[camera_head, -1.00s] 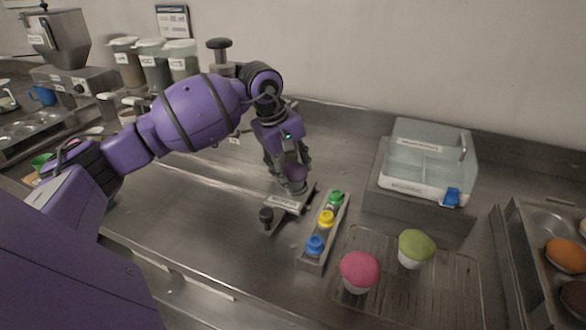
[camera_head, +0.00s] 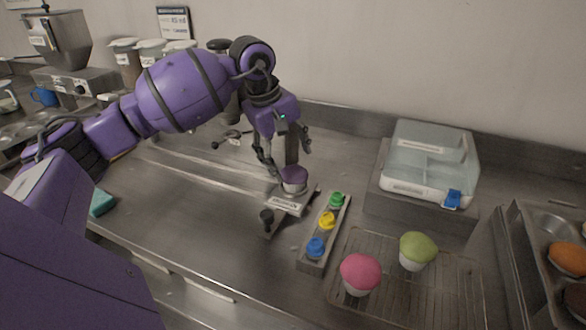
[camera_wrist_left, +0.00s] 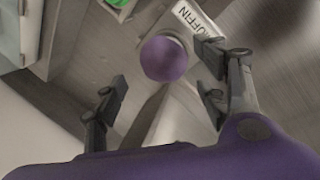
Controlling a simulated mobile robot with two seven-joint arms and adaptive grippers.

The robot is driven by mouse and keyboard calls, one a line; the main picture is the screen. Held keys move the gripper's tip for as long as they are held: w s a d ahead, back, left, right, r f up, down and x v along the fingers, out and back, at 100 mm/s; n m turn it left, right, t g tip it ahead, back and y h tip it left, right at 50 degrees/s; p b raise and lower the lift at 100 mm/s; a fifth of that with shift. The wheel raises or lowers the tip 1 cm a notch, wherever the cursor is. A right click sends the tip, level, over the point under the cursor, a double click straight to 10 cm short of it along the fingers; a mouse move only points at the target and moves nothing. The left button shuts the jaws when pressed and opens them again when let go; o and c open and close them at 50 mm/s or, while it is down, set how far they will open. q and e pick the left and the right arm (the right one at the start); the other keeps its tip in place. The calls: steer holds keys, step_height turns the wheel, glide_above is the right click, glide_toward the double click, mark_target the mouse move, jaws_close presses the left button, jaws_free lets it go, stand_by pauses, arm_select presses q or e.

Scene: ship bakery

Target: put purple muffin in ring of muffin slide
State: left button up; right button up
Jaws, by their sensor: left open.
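The purple muffin (camera_head: 294,176) sits upright at the far end of the muffin slide (camera_head: 286,205), where the ring is; the ring itself is hard to make out under it. In the left wrist view the muffin (camera_wrist_left: 164,59) shows beside the slide's label. My left gripper (camera_head: 284,158) is open just above and behind the muffin, its fingers spread and apart from it. The open fingers (camera_wrist_left: 160,90) also show in the left wrist view. My right gripper is not in view.
A strip with green, yellow and blue buttons (camera_head: 325,222) stands right of the slide. A wire rack (camera_head: 440,290) holds a pink muffin (camera_head: 360,271) and a green muffin (camera_head: 418,248). A clear-lidded box (camera_head: 430,165) stands behind. The counter left of the slide is mostly clear.

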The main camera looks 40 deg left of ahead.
arm_select(q)
steer(key=v, duration=0.6)
steer(key=shift+r, duration=0.45)
steer(key=shift+s, duration=0.15)
